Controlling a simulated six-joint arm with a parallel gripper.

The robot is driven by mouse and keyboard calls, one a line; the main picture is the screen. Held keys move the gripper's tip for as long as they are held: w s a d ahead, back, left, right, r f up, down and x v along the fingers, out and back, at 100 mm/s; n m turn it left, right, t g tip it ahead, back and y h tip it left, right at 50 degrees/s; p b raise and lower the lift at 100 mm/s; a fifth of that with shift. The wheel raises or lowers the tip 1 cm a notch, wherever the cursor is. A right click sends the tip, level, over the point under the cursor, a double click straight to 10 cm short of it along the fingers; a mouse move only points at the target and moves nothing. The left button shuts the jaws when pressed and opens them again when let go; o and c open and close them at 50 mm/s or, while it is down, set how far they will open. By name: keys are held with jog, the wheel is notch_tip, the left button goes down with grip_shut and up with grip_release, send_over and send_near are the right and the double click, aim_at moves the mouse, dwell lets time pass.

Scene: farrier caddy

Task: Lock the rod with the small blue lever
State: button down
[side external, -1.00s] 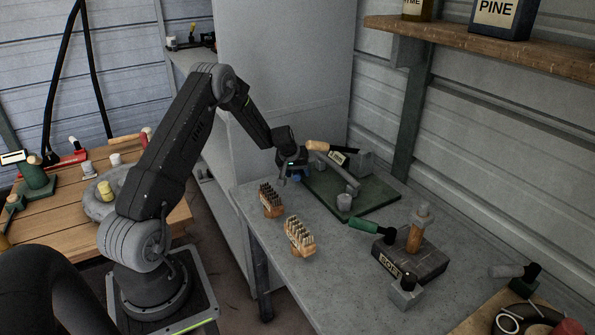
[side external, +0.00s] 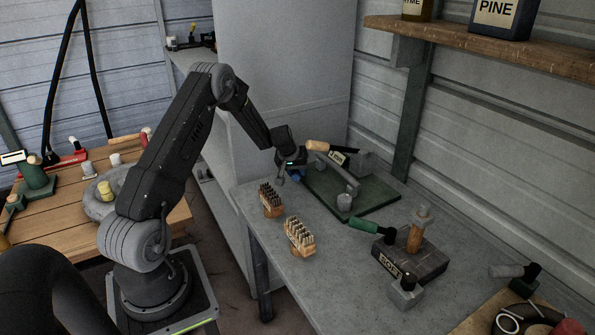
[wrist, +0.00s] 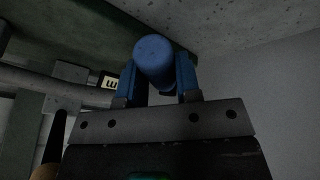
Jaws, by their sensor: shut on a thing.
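The small blue lever (wrist: 154,60) shows in the wrist view as a rounded blue end between the two blue fingers of my gripper (wrist: 158,80). My gripper is shut on it. In the side view my gripper (side external: 288,172) is at the near left end of the green board (side external: 366,205), and the lever is mostly hidden by it. The grey rod (side external: 335,170) lies along the board, and part of it also shows at the left of the wrist view (wrist: 40,85). I cannot tell how the lever sits against the rod.
Two wooden brushes (side external: 270,205) with upright bristles stand in front of the board. A wooden-handled tool (side external: 322,146) lies behind the rod. A dark block (side external: 418,258) and a green-handled tool (side external: 364,225) lie to the right.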

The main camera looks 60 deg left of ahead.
jog(key=shift+s+a+m, duration=0.3)
jog(key=shift+m, duration=0.3)
jog(key=c, duration=0.8)
grip_release()
jog(key=v, duration=1.3)
jog(key=shift+s+a+r, duration=0.2)
jog(key=shift+s+r, duration=0.05)
jog(key=shift+r, duration=0.1)
jog(key=shift+w, duration=0.1)
